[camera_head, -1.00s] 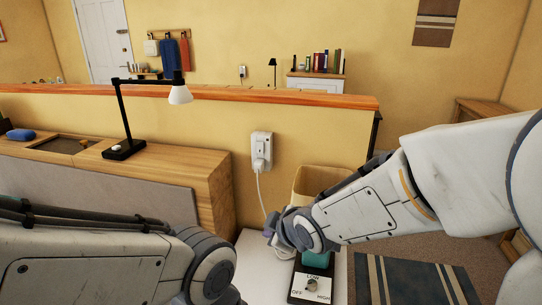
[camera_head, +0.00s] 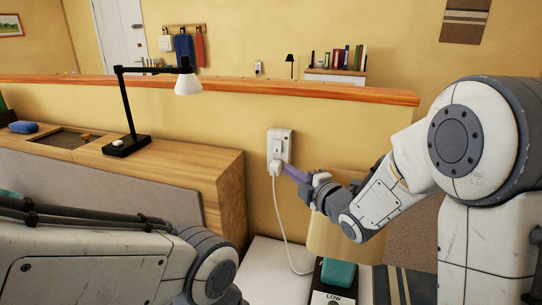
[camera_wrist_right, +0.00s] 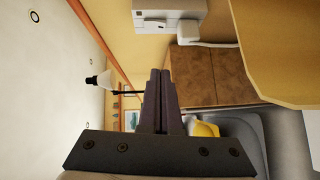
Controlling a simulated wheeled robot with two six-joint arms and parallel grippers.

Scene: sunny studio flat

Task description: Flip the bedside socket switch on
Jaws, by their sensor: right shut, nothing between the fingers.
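The white socket (camera_head: 280,146) is fixed to the low yellow wall in the head view, with a white plug (camera_head: 280,168) in its lower part and a cord hanging down. A small switch shows on its face above the plug, but its position is too small to tell. My right gripper (camera_head: 287,169) is shut and empty, its purple-grey fingers beside the plug on the right; contact cannot be told. In the right wrist view the shut fingers (camera_wrist_right: 160,73) point up the picture, and the socket (camera_wrist_right: 170,10) is at the top edge. My left gripper is out of view.
A black desk lamp (camera_head: 130,143) stands on the wooden headboard unit (camera_head: 190,160) left of the socket. A control box marked LOW (camera_head: 334,297) sits on the white bedside top (camera_head: 262,270).

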